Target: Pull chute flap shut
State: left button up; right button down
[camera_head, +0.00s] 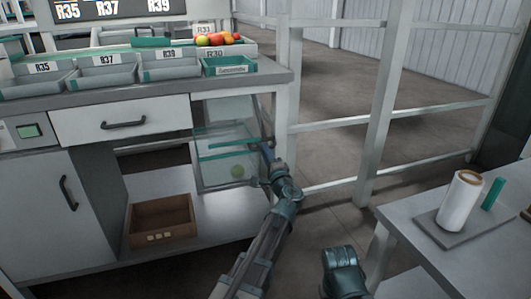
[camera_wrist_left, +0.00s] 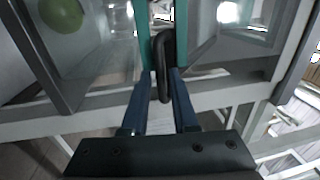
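The chute flap (camera_head: 237,144) is a clear panel with a teal edge strip, at the right end of the white bench in the head view. A second teal strip runs just below it; I cannot tell how wide any gap is. The flap's dark handle (camera_wrist_left: 163,62) stands between the two blue fingers of my left gripper (camera_wrist_left: 161,78), which look closed against its sides. In the head view my left gripper (camera_head: 262,146) is at the flap's right end, partly hidden by its own wrist. My right gripper is out of view; only part of that arm shows.
A brown box (camera_head: 162,219) sits on the lower shelf. White rail posts (camera_head: 382,105) stand right of the bench. A side table (camera_head: 425,238) bears a white cylinder (camera_head: 460,203).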

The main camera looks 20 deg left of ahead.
pick_arm(q)
grip_shut()
dwell(1.4)
